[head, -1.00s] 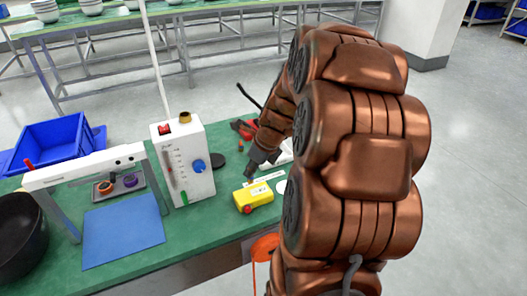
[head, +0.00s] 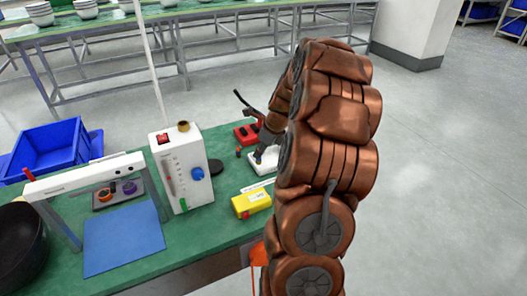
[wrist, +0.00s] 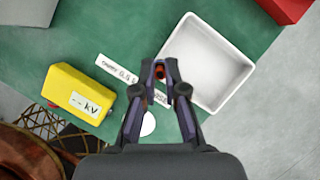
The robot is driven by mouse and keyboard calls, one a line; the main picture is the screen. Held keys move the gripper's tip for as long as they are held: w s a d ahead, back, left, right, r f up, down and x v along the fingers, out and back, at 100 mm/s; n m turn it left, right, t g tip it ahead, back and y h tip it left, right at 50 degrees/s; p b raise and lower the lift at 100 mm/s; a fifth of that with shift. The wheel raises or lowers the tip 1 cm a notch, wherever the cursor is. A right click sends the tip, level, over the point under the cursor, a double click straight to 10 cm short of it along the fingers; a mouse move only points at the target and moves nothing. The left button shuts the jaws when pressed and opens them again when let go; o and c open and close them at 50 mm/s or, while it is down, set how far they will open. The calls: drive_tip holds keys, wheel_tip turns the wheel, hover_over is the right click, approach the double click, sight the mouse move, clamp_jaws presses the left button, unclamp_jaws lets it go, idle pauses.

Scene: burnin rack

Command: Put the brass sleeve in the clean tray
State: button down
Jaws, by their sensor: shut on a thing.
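The white clean tray (wrist: 241,77) is empty in the wrist view, just right of my gripper (wrist: 160,68). My gripper is shut on a small orange-red piece (wrist: 160,72), mostly hidden between the fingertips; I cannot tell its full shape. In the head view my gripper (head: 258,157) is over the tray (head: 262,168), partly hidden by my arm. A short brass-coloured cylinder (head: 183,126) stands on top of the white instrument box; I cannot tell whether it is a separate sleeve or part of the box.
A yellow meter (head: 251,201) lies left of the tray. The white instrument box (head: 182,168) with its blue knob stands farther left. A red box (head: 246,133) is behind. A blue mat (head: 122,238) lies in front.

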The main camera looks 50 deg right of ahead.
drive_tip(key=shift+w+d+f+p, duration=0.15)
drive_tip(key=shift+w+d, duration=0.35)
drive_tip(key=shift+d, duration=0.35)
drive_tip(key=shift+w+d+f+p, duration=0.15)
drive_tip(key=shift+w+d, duration=0.3)
drive_tip(key=shift+d, duration=0.4)
drive_tip(key=shift+f+p, duration=0.55)
drive_tip(key=shift+f, duration=1.1)
drive_tip(key=shift+f, duration=0.15)
drive_tip(key=c, duration=1.2)
unclamp_jaws()
